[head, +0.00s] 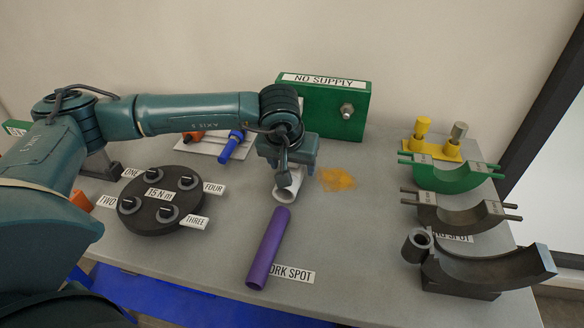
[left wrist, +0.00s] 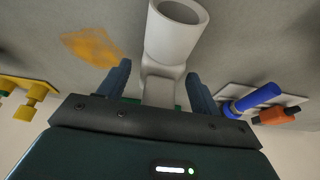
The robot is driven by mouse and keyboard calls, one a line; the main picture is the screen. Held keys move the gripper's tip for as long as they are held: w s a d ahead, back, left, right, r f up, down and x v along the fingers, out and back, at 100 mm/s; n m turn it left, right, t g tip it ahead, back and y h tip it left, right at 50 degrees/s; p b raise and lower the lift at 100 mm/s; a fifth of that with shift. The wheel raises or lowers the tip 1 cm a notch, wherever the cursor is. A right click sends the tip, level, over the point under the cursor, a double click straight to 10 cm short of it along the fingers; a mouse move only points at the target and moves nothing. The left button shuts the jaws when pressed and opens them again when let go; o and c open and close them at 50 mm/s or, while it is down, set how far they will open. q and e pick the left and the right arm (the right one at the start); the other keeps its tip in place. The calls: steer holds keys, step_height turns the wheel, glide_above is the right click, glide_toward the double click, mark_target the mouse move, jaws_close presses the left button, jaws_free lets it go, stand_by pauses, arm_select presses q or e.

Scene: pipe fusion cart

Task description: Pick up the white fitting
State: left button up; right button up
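The white fitting (head: 290,190) is a short wide tube with a narrower stem, on the grey table behind the purple pipe. My left gripper (head: 286,172) is right over it and hides part of it in the head view. In the left wrist view, the fitting (left wrist: 173,35) has its open mouth toward the top and its stem between the two blue fingers (left wrist: 160,85). The fingers are open, one on each side of the stem, with a narrow gap showing at the left one. My right gripper is not in view.
The purple pipe (head: 268,247) lies just in front, beside the work spot label (head: 291,275). A dark round plate with knobs (head: 150,222) is at left. A green box (head: 330,107) stands behind. Curved cradles (head: 460,215) fill the right side. An orange stain (head: 337,179) marks the table.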

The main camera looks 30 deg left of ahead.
arm_select(q)
steer(key=c, duration=1)
